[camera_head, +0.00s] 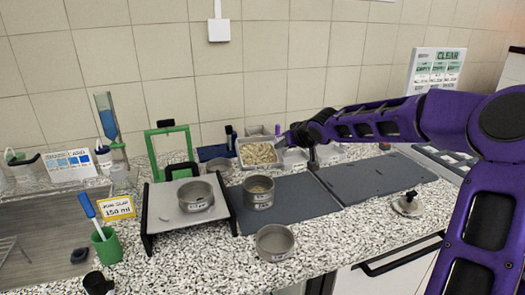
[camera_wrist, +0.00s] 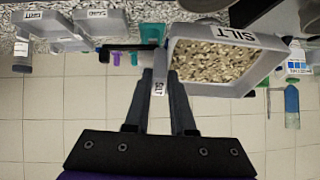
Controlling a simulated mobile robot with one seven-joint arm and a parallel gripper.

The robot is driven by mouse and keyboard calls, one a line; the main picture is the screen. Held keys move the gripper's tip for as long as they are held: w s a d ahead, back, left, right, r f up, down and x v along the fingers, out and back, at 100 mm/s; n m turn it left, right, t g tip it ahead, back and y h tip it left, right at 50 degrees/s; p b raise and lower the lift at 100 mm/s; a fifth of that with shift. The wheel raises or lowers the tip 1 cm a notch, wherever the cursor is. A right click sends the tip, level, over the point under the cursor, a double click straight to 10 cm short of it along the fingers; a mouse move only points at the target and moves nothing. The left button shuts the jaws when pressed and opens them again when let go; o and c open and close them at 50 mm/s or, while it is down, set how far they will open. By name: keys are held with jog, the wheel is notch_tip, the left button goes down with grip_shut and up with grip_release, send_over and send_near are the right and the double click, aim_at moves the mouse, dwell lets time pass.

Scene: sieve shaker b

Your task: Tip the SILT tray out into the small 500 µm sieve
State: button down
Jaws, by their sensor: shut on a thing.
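The SILT tray (camera_head: 257,165) is grey, with pale gravel-like grains in it, behind the sieves in the head view. In the wrist view the SILT tray (camera_wrist: 262,47) shows its label and grains. Three round metal sieves show: one on the grey platform (camera_head: 195,195), one on the dark mat (camera_head: 258,192), one on the speckled bench (camera_head: 274,242). Their labels are too small to read, so I cannot tell which is 500 µm.
A green frame (camera_head: 153,155) stands behind the platform. A green cup (camera_head: 107,246) with a blue-handled tool and a yellow 150 ml card (camera_head: 117,208) are at left. Dark mats (camera_head: 365,180) lie clear at right, near a small metal knobbed piece (camera_head: 408,204).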

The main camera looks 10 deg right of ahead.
jog(key=shift+a+g+b, duration=0.15)
jog(key=shift+g+b, duration=0.3)
jog(key=shift+g, duration=0.05)
jog(key=shift+r+g+h+p, duration=0.3)
jog(key=shift+r+g+p, duration=0.2)
jog(key=shift+p, duration=0.25)
jog(key=shift+w+f+g, duration=0.1)
jog(key=shift+g, duration=0.3)
jog(key=shift+a+r+g+h, duration=0.15)
jog(key=shift+g+h, duration=0.1)
jog(key=shift+g, duration=0.25)
jog(key=shift+d+r+g+h, duration=0.1)
jog(key=shift+g+h, duration=0.15)
jog(key=shift+g, duration=0.95)
jog(key=shift+f, duration=0.1)
